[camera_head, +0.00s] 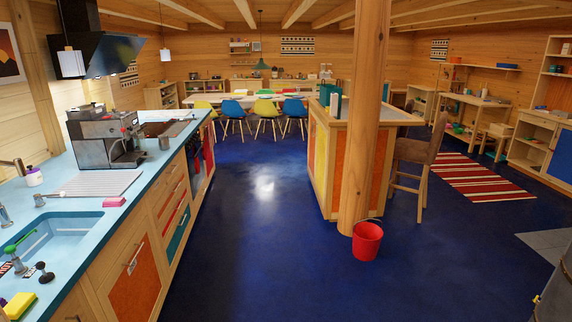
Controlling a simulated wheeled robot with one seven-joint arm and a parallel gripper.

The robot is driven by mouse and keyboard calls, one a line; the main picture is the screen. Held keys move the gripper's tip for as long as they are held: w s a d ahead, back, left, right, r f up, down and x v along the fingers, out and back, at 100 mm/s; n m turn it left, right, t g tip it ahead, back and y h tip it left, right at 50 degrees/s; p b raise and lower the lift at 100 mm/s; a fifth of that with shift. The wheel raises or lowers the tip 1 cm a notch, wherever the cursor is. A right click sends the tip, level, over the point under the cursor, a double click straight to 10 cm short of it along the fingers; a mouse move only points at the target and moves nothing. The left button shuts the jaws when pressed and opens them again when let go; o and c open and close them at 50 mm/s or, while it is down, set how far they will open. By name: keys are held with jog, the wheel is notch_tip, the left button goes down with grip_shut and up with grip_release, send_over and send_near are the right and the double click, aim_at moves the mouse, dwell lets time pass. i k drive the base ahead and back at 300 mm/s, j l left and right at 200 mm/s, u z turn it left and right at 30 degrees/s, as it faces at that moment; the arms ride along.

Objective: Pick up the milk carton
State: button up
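I cannot make out a milk carton for sure in the head view. Upright teal and white items (334,102) stand on the near end of the wooden island; they are too small to tell what they are. My gripper is not in view.
A blue counter (150,190) with a sink (45,243) and a coffee machine (103,137) runs along the left. The island (337,165) and a wooden post (363,130) stand right of centre, with a red bucket (367,241) at the post's foot. Blue floor between is clear.

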aim_at(334, 97)
jog(key=i+j, duration=0.1)
jog(key=i, duration=5.45)
jog(key=l, duration=0.05)
